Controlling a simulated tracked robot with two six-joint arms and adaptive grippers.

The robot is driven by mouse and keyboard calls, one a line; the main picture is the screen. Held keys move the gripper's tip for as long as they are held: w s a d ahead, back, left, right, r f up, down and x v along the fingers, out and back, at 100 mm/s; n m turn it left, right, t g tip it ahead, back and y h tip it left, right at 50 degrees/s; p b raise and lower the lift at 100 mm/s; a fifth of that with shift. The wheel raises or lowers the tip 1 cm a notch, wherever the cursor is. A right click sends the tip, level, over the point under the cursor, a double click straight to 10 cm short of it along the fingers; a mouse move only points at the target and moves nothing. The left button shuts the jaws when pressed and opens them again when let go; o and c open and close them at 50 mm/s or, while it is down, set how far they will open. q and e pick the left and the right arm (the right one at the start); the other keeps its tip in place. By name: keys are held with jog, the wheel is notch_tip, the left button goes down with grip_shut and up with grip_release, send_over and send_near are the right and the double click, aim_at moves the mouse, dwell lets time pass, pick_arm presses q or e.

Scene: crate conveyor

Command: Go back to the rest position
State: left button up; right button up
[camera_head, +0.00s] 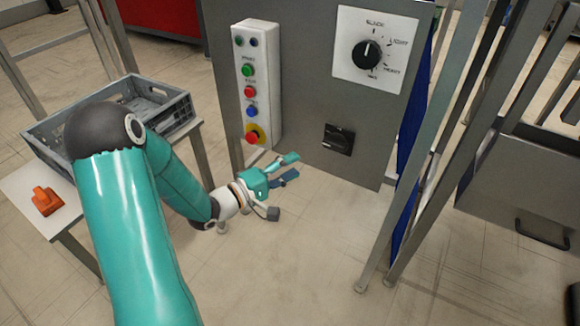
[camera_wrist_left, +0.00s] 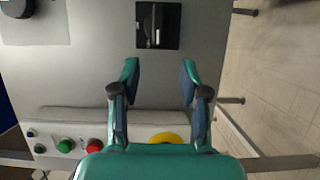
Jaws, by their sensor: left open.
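My left gripper (camera_head: 288,169) is open and empty in the head view, in front of the lower part of the grey control panel (camera_head: 300,100). It also shows in the left wrist view (camera_wrist_left: 160,78), its two fingers apart with only the panel behind them. A black switch (camera_head: 338,139) on the panel lies to the right of the fingertips in the head view. In the wrist view that switch (camera_wrist_left: 158,25) is beyond the fingertips, apart from them. My right gripper is not in view.
A button box (camera_head: 257,90) with a red stop button (camera_head: 252,137) stands just above my left gripper. A dial (camera_head: 367,54) sits higher on the panel. A grey crate (camera_head: 180,113) and an orange object (camera_head: 46,201) rest on the left table. Metal posts (camera_head: 433,150) stand right; the floor below is clear.

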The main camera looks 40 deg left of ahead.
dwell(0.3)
pick_arm(q)
jog(key=w+d+f+m+g+h, duration=0.1)
jog(key=w+d+f+h, duration=0.15)
jog(key=d, duration=0.55)
jog(key=w+d+f+g+h, duration=0.2)
jog(key=d+f, duration=0.2)
jog(key=d, duration=0.4)
jog(key=s+d+f+m+g, duration=0.2)
jog(key=d+f+g, duration=0.1)
jog(key=d+f, duration=0.6)
jog(key=s+d+f+m+g+y, duration=0.25)
jog(key=s+f+m+g, duration=0.2)
jog(key=s+f, duration=0.4)
jog(key=s+f+m+g, duration=0.6)
jog(key=s+f+g, duration=0.1)
jog(key=s, duration=0.3)
notch_tip(320, 180, up, 26)
jog(key=p, duration=2.6)
jog(key=shift+w+a+m+y, duration=0.25)
jog(key=shift+m+y, duration=0.1)
jog(key=shift+y, duration=0.05)
